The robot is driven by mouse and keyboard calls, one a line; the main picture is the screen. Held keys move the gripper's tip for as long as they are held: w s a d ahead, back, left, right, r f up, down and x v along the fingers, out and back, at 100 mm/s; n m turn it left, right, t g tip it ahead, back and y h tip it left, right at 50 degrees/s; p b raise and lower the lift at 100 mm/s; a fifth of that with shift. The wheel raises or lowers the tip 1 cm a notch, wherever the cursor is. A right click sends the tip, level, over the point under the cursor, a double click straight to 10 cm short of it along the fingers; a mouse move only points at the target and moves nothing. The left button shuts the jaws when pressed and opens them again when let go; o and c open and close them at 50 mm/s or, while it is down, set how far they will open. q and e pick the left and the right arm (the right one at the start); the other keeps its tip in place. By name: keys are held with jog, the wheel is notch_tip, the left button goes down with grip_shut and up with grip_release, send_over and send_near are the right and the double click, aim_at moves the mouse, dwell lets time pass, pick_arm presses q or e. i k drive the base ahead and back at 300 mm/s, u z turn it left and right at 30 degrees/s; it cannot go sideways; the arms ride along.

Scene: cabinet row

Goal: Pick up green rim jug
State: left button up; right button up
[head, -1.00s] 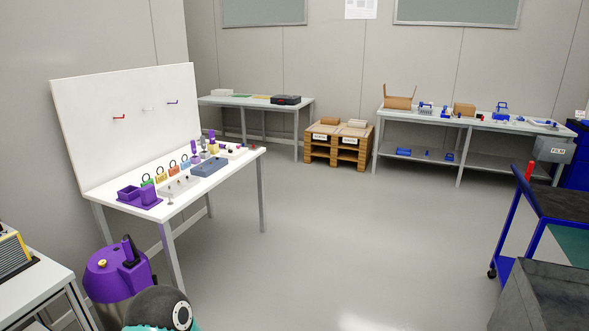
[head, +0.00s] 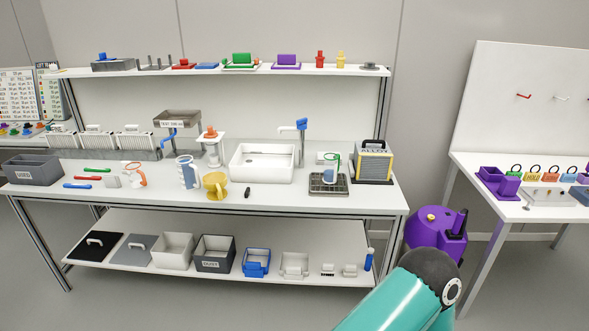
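The green rim jug (head: 332,162) is small in the head view. It looks pale with blue on it and a green upper part, and stands on a dark gridded tray (head: 328,187) on the worktop, right of the white sink. Fine details of its handle are too small to tell. Neither gripper is in view. Only a teal link and dark joint of one of my arms show at the bottom right, well apart from the jug.
A yellow-grey box (head: 373,162) stands close right of the jug; a blue-topped tap (head: 301,135) is to its left. A white-orange jug (head: 134,174) and a blue-white jug (head: 187,172) stand farther left. A purple rounded object (head: 432,228) is beyond the table's right end.

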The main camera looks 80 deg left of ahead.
aim_at(331, 161)
jog(key=i, duration=0.25)
jog(key=u, duration=2.75)
jog(key=k, duration=0.5)
jog(key=u, duration=0.4)
jog(key=i, duration=1.55)
jog(key=z, duration=0.35)
